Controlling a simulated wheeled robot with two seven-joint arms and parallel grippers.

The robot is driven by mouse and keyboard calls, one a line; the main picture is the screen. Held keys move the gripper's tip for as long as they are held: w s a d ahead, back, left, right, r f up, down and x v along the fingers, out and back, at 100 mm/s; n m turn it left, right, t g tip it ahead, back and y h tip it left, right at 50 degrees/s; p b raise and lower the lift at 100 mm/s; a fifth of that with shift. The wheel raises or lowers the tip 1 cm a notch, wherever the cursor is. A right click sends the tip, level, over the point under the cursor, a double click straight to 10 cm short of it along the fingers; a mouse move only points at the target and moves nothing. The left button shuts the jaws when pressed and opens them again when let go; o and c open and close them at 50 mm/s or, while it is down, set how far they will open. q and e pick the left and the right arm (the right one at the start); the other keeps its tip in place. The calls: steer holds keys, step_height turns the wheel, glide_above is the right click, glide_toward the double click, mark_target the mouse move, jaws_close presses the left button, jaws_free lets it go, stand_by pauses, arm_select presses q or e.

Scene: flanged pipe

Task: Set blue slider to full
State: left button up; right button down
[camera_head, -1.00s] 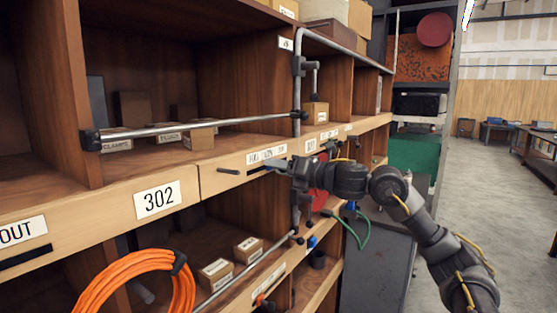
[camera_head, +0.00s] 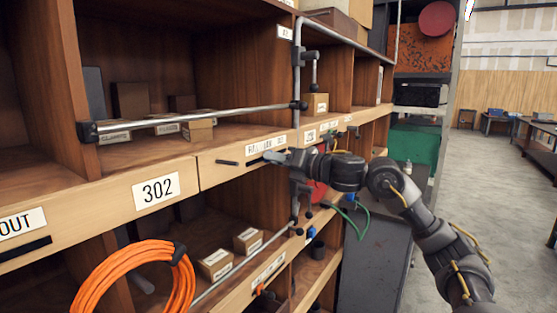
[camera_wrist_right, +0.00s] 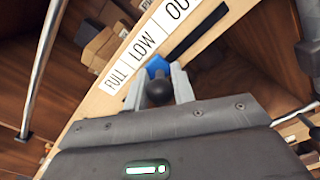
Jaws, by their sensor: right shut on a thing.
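The blue slider (camera_wrist_right: 157,64) shows in the right wrist view on the shelf's wooden front edge, beside the LOW part of a label strip (camera_wrist_right: 142,46) reading FULL, LOW and OU. A dark knob (camera_wrist_right: 157,90) stands between the two grey fingers. My right gripper (camera_wrist_right: 158,88) is shut on this knob of the slider. A dark slot (camera_wrist_right: 195,35) runs from the slider toward the OU end. In the head view my right gripper (camera_head: 274,157) is at the shelf front just below the label strip (camera_head: 265,145), hiding the slider. My left gripper is not in view.
A dark peg (camera_head: 228,162) sticks out of the shelf front left of my gripper. A metal rail (camera_head: 200,125) and upright pipe (camera_head: 297,90) are close by. An orange cable coil (camera_head: 100,280) hangs below. Small boxes (camera_head: 215,263) sit on the lower shelf.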

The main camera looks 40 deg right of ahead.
mark_target(252, 163)
steer(key=a, duration=0.1)
steer(key=s+a, duration=0.1)
steer(key=a, duration=0.3)
steer(key=shift+s+a+p, duration=0.1)
steer(key=shift+s+p, duration=0.15)
steer(key=shift+p, duration=0.05)
steer(key=shift+s+a, duration=0.1)
steer(key=shift+a, duration=0.15)
steer(key=shift+d+f, duration=0.2)
steer(key=c, duration=1.5)
jaws_free()
steer(key=shift+a, duration=0.1)
steer(key=o, duration=0.3)
steer(key=shift+a+r, duration=0.1)
steer(key=shift+r, duration=0.05)
